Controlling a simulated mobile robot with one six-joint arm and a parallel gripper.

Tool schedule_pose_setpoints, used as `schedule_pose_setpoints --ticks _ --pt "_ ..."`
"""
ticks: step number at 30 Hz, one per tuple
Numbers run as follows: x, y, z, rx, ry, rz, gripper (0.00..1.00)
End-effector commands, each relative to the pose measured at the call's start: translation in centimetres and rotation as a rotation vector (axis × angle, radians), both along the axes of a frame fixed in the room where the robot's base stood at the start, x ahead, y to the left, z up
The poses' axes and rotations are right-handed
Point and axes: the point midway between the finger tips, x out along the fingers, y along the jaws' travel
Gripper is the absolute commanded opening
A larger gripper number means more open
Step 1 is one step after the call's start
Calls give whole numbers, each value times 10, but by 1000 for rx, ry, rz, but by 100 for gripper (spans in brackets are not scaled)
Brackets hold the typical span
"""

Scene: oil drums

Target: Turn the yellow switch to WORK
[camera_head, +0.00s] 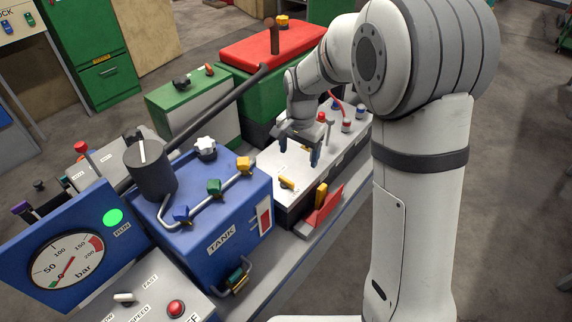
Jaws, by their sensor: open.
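A small yellow switch (287,183) sits on the pale top of a black-sided control box (262,165), in the middle of the picture. Any WORK lettering beside it is too small to read. My gripper (299,152) is open and empty, pointing down over the same box. It is above and slightly right of the yellow switch in the picture, apart from it. My arm hides part of the box's far end.
A blue tank (215,215) with coloured valves stands left of the box. A red bracket with a yellow piece (321,196) is at its front. Red and blue buttons (346,126) stand at the far end. A dark lever (215,110) slants behind.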

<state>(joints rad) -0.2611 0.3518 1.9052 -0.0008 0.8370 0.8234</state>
Motion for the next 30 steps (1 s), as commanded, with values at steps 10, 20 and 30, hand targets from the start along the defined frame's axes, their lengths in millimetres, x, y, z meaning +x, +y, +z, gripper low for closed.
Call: schedule_pose_setpoints --ticks 10,20,30 --pt "27 34 -59 -10 47 -104 76" --pt "26 34 -107 -11 51 -104 76" --pt "27 35 -133 -9 47 -103 76"
